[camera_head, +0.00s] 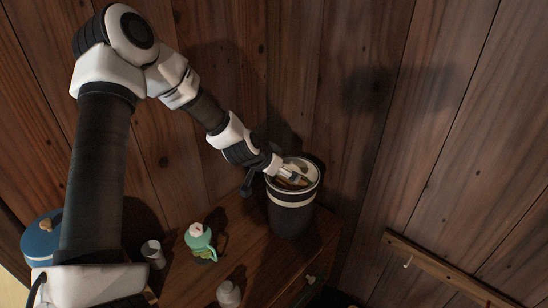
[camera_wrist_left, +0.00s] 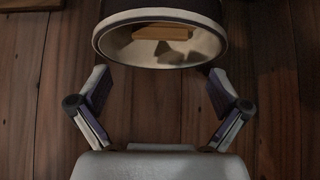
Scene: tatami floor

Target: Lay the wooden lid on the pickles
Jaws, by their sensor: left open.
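A dark crock with a cream band (camera_head: 291,199) stands at the right end of the wooden cabinet top. My left gripper (camera_head: 287,174) is at the crock's mouth. In the left wrist view the gripper (camera_wrist_left: 158,88) is open, with nothing between its fingers. The crock's pale rim (camera_wrist_left: 110,55) shows beyond the fingertips. Inside the mouth is a light wooden piece (camera_wrist_left: 165,32), apart from the fingers; it looks like part of the wooden lid. How level the lid lies I cannot tell. The pickles are hidden. My right gripper is not in view.
A green teapot-like vessel (camera_head: 200,239), a grey cup (camera_head: 153,254) and a pale bottle (camera_head: 229,294) stand left of the crock. A blue lidded pot (camera_head: 39,239) is at far left. Plank walls close in behind and right; a peg rail (camera_head: 447,268) is at right.

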